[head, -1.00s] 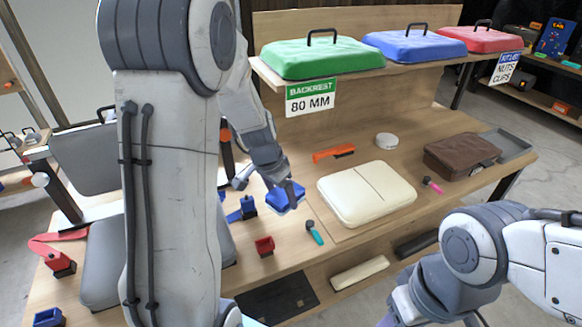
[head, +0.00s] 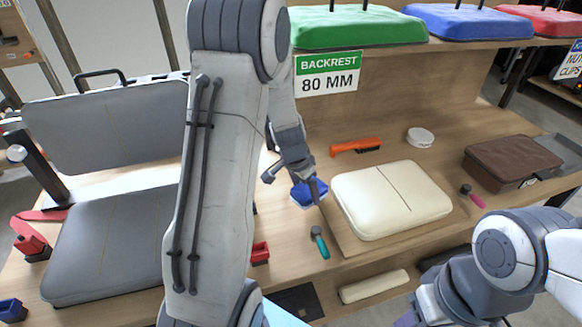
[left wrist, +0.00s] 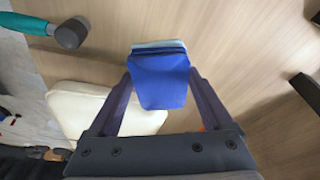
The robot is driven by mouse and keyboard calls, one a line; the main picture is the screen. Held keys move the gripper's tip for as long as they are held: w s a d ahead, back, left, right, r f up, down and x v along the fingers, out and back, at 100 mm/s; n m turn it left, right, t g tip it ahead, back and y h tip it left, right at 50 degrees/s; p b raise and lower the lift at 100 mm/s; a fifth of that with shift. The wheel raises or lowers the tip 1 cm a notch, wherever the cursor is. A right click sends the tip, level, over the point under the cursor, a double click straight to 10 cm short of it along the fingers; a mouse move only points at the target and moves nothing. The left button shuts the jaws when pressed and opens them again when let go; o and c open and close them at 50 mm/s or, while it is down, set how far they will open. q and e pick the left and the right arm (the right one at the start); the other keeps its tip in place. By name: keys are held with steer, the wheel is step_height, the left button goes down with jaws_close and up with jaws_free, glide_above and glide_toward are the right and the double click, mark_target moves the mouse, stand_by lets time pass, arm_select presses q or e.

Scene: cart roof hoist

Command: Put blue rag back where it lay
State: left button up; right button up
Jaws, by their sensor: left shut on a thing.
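The blue rag (head: 304,193) is a small folded blue block with a paler layer along one edge. My left gripper (head: 294,184) is shut on it, just left of the cream cushion (head: 392,199) in the head view. In the left wrist view the rag (left wrist: 160,80) sits between the two dark fingers (left wrist: 160,92), with the wooden table behind it. The cream cushion shows partly behind the left finger there. I cannot tell how high the rag is above the table. My right arm comes in at the lower right, but its fingers are not visible.
A teal-handled tool (head: 319,242) lies in front of the rag, near a red holder (head: 260,253). An orange tool (head: 356,145), a white round tin (head: 420,137) and a brown case (head: 512,162) lie farther back and right. A grey seat (head: 110,240) stands left.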

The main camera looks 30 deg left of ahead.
arm_select(q)
steer(key=w+a+p, duration=0.1)
steer(key=w+a, duration=0.2)
steer(key=a, duration=0.1)
steer(key=w+a+p, duration=0.2)
steer(key=w+a, duration=0.1)
steer(key=w+a+p, duration=0.1)
steer(key=w+a, duration=0.3)
steer(key=shift+w+a+r, duration=0.1)
steer(key=shift+a+r, duration=0.05)
steer(key=shift+a, duration=0.15)
steer(key=shift+w+a+p, duration=0.1)
steer(key=shift+p, duration=0.2)
step_height(320, 180, down, 3)
steer(key=shift+r+p, duration=0.1)
steer(key=shift+p, duration=0.4)
steer(key=shift+f, duration=0.4)
steer(key=shift+f, duration=0.2)
steer(key=o, duration=1.1)
